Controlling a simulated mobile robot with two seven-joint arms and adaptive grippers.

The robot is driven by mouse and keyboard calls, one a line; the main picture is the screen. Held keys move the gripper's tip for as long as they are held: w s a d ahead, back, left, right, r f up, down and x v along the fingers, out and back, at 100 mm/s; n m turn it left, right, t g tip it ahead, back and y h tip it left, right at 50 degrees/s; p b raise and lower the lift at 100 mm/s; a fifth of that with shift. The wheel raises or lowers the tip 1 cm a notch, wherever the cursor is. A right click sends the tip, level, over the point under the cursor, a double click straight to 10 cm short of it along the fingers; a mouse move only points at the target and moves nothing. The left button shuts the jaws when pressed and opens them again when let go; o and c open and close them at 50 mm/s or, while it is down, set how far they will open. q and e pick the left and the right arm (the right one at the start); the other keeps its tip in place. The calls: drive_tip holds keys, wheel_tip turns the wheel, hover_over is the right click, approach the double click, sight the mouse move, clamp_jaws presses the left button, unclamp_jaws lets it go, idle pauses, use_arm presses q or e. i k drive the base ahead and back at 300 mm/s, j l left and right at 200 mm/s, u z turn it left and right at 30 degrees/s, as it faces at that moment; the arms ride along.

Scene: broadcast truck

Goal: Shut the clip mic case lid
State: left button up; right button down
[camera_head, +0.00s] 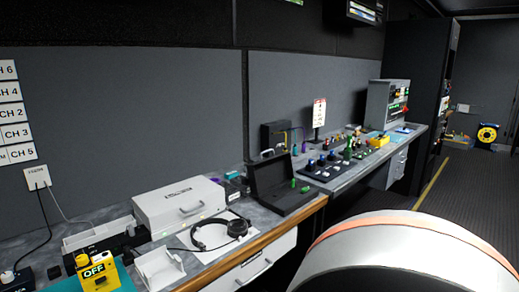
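A black case (291,199) stands open on the counter, right of the headphones; it looks like the clip mic case, though I can read no label on it. Its lid (270,175) is raised and tilted back toward the wall. Small green items (304,189) show at the case's right side; I cannot tell whether they lie in it or beside it. Neither of my grippers is in view.
A control panel with knobs (325,165) is right of the black case. A large white rounded shape with an orange band fills the lower right and hides the floor.

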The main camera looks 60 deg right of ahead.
sight(267, 175)
drive_tip(key=k+l, duration=0.1)
drive_tip(key=l, duration=0.3)
drive_tip(key=k+l+u, duration=0.1)
drive_tip(key=l, duration=0.25)
drive_tip(key=k+l+u, duration=0.1)
drive_tip(key=l, duration=0.3)
drive_tip(key=k+l, duration=0.25)
drive_tip(key=k+l+u, duration=0.1)
drive_tip(key=l, duration=0.35)
